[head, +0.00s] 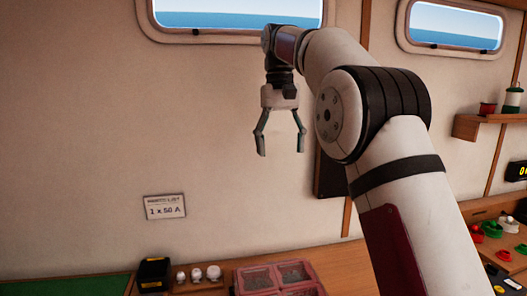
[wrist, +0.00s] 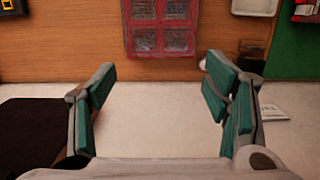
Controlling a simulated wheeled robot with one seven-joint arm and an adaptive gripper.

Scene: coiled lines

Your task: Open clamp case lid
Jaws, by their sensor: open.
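A red case (head: 279,277) with several clear panes in its top stands on the wooden counter at the bottom of the head view, cut off by the frame edge. It also shows at the top centre of the wrist view (wrist: 161,40), where its panes look flat and closed over. No label names it as the clamp case. My gripper (head: 281,153) is open and empty, pointing down, high above the counter in front of the wall. In the wrist view its two fingers (wrist: 163,88) are spread wide, with the red case beyond them and apart from them.
A black and yellow box (head: 153,274) and several white knobs (head: 197,273) stand left of the red case. A green mat (head: 70,287) lies further left. A card reading 1 x 50 A (head: 164,207) is on the wall. A shelf (head: 480,126) with spools is at right.

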